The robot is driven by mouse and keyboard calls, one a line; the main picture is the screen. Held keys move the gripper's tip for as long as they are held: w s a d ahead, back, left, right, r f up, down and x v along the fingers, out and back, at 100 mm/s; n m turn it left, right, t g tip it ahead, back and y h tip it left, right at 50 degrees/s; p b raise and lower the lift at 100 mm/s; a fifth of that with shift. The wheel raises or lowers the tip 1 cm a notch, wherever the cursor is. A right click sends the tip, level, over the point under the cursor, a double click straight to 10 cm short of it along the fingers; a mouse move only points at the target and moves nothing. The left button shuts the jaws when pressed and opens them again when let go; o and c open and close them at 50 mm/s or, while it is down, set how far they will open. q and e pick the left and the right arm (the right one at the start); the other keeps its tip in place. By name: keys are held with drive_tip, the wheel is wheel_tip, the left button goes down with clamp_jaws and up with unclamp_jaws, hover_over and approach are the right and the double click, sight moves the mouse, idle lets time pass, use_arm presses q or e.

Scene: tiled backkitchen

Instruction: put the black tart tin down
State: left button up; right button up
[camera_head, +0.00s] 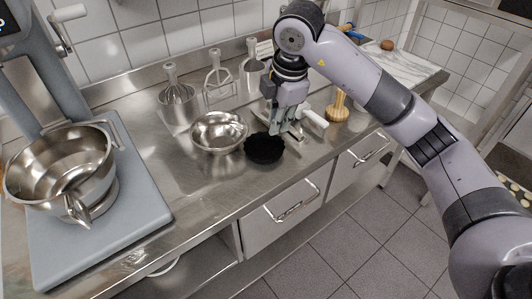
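The black tart tin (264,149) is a small dark round tin with a fluted edge, at the middle of the steel counter near its front edge. My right gripper (286,131) points down at the tin's back right side, with its fingertips at or very close to the rim. The view is too small to tell whether the fingers are closed on the rim, or whether the tin rests on the counter or hangs just above it. My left gripper is not in view.
A steel bowl (218,132) stands close to the tin's left. Whisk and beater attachments (219,83) stand behind. A wooden-handled tool (338,106) and a white handle (315,118) lie right of my gripper. A mixer (62,170) stands at left. Counter (210,185) front-left of the tin is clear.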

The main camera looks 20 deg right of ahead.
drive_tip(key=p, duration=0.3)
hover_over(270, 162)
drive_tip(key=s, duration=0.1)
wheel_tip(270, 162, down, 12)
drive_tip(key=shift+d+r, duration=0.1)
drive_tip(key=shift+r, duration=0.15)
drive_tip(key=shift+f+p, duration=0.5)
drive_tip(key=p+x, duration=0.1)
drive_tip(key=x, duration=0.2)
drive_tip(key=shift+d+f, duration=0.2)
drive_tip(key=shift+f, duration=0.1)
drive_tip(key=shift+w+f, duration=0.2)
drive_tip(key=shift+f, duration=0.15)
drive_tip(key=shift+c, duration=0.2)
clamp_jaws()
